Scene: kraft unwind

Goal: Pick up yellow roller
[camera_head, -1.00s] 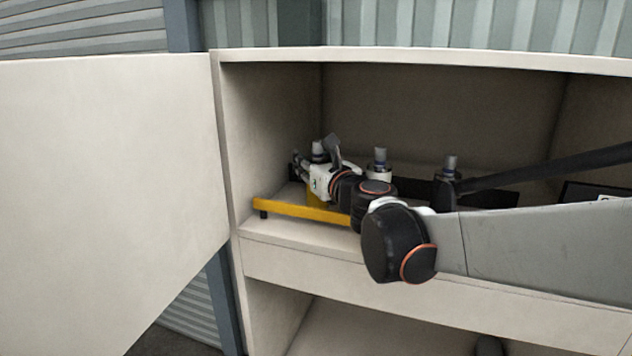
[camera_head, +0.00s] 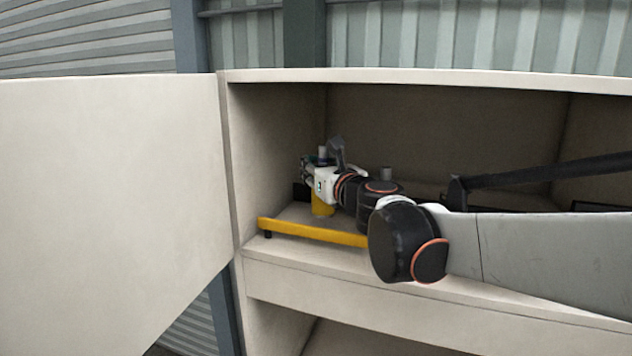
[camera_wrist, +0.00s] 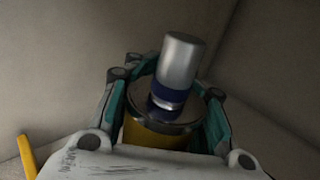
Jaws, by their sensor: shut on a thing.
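The yellow roller (camera_head: 322,209) is upright at the left end of the cabinet shelf, with a metal shaft on top. In the wrist view its yellow body (camera_wrist: 155,136) sits between the fingers, below a dark rim and a silver shaft with a blue band. My gripper (camera_head: 316,180) reaches it from the right and is shut on it; the fingers (camera_wrist: 165,105) lie on both sides of the roller. Its lower part is partly behind the yellow bar, and I cannot tell whether its base is clear of the shelf.
A yellow bar (camera_head: 312,233) runs low along the shelf front. The cabinet's left wall (camera_head: 275,150) is close to my gripper. The open door (camera_head: 110,180) stands at the left. The space above is free.

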